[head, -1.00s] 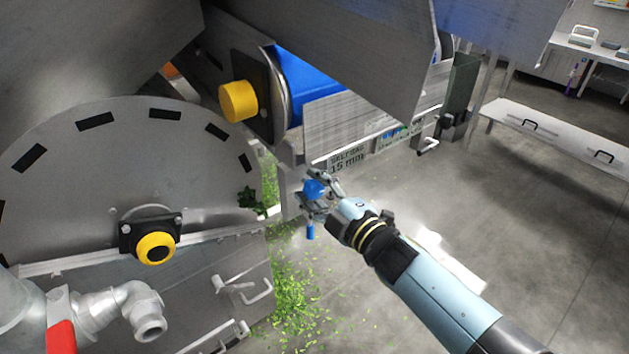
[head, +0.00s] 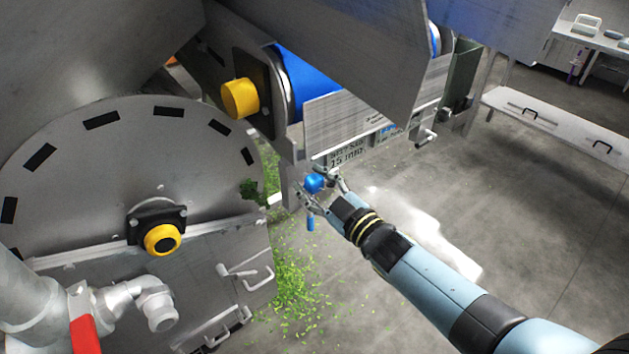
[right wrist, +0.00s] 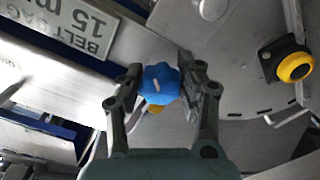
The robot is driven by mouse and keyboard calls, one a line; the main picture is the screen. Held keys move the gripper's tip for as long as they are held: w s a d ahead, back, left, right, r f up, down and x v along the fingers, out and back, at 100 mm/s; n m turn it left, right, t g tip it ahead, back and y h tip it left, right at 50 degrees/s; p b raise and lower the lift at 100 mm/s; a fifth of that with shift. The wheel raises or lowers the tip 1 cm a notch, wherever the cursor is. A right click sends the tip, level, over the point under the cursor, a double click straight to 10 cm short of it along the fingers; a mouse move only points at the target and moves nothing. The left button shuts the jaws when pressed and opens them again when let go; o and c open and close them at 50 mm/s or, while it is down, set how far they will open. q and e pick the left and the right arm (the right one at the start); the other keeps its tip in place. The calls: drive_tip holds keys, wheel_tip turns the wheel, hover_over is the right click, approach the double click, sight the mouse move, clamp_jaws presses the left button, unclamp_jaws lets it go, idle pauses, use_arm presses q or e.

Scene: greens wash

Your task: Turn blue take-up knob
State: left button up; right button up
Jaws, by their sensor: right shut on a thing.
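The blue take-up knob (head: 314,183) is a small lobed knob below the conveyor's end. It also shows in the right wrist view (right wrist: 160,84), with a pale mark on its face. My right gripper (head: 318,184) reaches it from the lower right. In the right wrist view my right gripper's (right wrist: 161,86) two fingers stand on either side of the knob and are shut on it. A small blue handle (head: 310,224) hangs just below the knob. My left gripper is not in view.
A sign (head: 347,153) about belt sag sits above the gripper. A yellow cap (head: 240,98) and blue belt (head: 305,80) are above left. A large grey drum end (head: 110,185) stands at left. Green scraps (head: 292,280) litter the floor. Floor at right is clear.

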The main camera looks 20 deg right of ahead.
drive_tip(key=shift+f, duration=0.1)
idle(0.3)
drive_tip(key=o, duration=1.2)
drive_tip(key=shift+s+d, duration=0.1)
drive_tip(key=shift+s, duration=0.25)
drive_tip(key=v, duration=1.1)
drive_tip(key=shift+s, duration=0.2)
